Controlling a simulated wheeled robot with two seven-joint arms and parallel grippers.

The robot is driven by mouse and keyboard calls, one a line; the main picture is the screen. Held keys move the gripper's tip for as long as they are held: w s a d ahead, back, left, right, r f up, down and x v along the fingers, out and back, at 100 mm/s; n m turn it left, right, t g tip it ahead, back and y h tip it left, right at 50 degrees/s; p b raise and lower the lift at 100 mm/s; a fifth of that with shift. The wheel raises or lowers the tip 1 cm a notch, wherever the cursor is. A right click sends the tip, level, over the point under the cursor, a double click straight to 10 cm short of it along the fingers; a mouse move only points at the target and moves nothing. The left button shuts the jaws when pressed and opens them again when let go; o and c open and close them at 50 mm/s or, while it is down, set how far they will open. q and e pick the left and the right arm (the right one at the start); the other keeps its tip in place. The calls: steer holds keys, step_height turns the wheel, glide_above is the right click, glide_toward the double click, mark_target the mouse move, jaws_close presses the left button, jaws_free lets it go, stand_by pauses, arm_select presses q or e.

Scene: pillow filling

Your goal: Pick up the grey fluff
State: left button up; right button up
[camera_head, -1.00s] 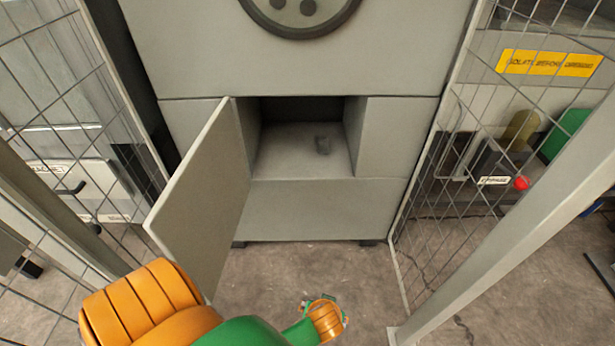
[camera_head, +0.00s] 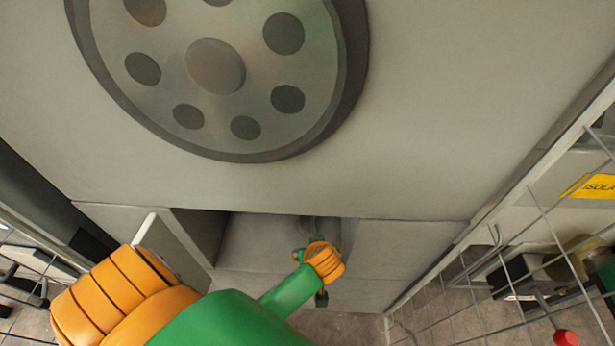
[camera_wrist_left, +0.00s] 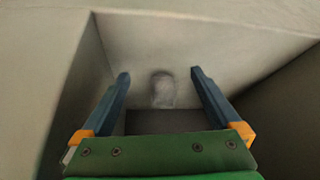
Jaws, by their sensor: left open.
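The grey fluff (camera_wrist_left: 162,90) is a small, soft-edged grey lump inside the cabinet recess. In the left wrist view it lies between and just beyond my left gripper's fingertips (camera_wrist_left: 160,76), with a gap on both sides. My left gripper is open and empty, its two blue fingers spread. In the head view my orange and green left arm reaches to the recess opening (camera_head: 265,238), and the wrist hides most of the gripper. A dim grey shape shows above the wrist there, too unclear to name. My right gripper is not in view.
The recess walls (camera_wrist_left: 75,90) stand close on either side of the left gripper. The open cabinet door (camera_head: 160,240) is at the left of the opening. A large round plate (camera_head: 215,70) is on the cabinet front above. Mesh fencing (camera_head: 550,235) stands at the right.

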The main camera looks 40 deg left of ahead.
mark_target(308, 221)
arm_select(q)
steer(key=w+a+b, duration=0.1)
steer(key=w+a, duration=0.4)
steer(key=w, duration=0.1)
steer(key=shift+a+f, duration=0.1)
steer(key=shift+a, duration=0.25)
steer(key=b+x, duration=0.1)
steer(key=x, duration=0.2)
steer(key=shift+w+a+b, duration=0.15)
steer(key=shift+b, duration=0.25)
steer(key=c, duration=1.4)
